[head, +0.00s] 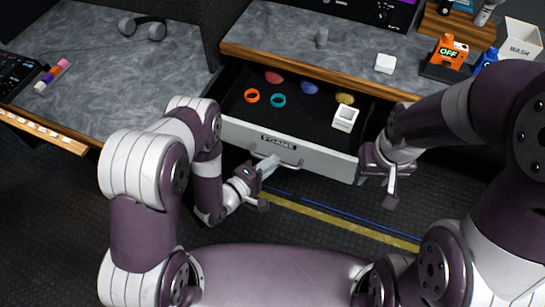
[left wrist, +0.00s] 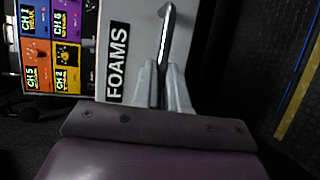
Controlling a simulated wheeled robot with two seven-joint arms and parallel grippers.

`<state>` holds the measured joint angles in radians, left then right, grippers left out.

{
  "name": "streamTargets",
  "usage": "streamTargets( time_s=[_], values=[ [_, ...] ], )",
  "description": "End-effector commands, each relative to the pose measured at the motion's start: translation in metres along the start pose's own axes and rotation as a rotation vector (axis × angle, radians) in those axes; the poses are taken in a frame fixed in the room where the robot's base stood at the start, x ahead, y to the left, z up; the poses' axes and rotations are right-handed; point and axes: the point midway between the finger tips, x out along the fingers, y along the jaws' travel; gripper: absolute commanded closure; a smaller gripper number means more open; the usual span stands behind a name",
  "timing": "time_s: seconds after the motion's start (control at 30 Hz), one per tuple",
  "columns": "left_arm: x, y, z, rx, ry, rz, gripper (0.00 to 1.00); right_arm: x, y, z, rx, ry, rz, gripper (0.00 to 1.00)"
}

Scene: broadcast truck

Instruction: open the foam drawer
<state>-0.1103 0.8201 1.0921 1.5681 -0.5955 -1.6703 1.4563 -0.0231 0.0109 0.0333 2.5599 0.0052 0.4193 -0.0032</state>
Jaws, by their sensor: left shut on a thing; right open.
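The foam drawer (head: 312,148) is pulled out from under the grey counter, with its inside showing. Its pale front carries a "FOAMS" label, also seen in the left wrist view (left wrist: 118,60), and a metal bar handle (left wrist: 166,35). Inside lie orange (head: 252,95) and teal (head: 278,100) rings, red (head: 273,77), blue (head: 309,87) and yellow (head: 344,98) foam pieces and a white open box (head: 345,117). My left gripper (head: 268,167) is shut on the handle; its fingers (left wrist: 167,88) show on either side of the bar. My right gripper (head: 391,190) is open and empty, right of the drawer front.
Headphones (head: 142,27) lie on the left desk. Floor before the drawer is clear.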

Motion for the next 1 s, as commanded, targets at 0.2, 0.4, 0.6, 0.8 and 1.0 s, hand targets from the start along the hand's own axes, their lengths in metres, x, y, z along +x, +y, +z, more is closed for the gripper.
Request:
streamTargets(
  time_s=[0.2,0.4,0.6,0.8,1.0],
  values=[
    [-0.002,-0.001,0.001,-0.001,0.000,-0.002,1.00,0.000,0.000,0.000,0.000,0.000,0.000,0.57],
    [-0.002,-0.001,0.001,-0.001,0.000,-0.002,0.84,0.000,0.000,0.000,0.000,0.000,0.000,0.57],
    [-0.002,-0.001,0.001,0.000,0.000,-0.001,0.63,0.000,0.000,0.000,0.000,0.000,0.000,0.57],
    [-0.004,-0.001,0.000,0.000,0.001,-0.001,0.63,0.000,0.000,0.000,0.000,0.000,0.000,0.57],
    [-0.038,-0.001,-0.002,-0.003,0.008,-0.003,0.63,0.000,0.000,0.000,0.000,0.000,0.000,0.57]
  ],
)
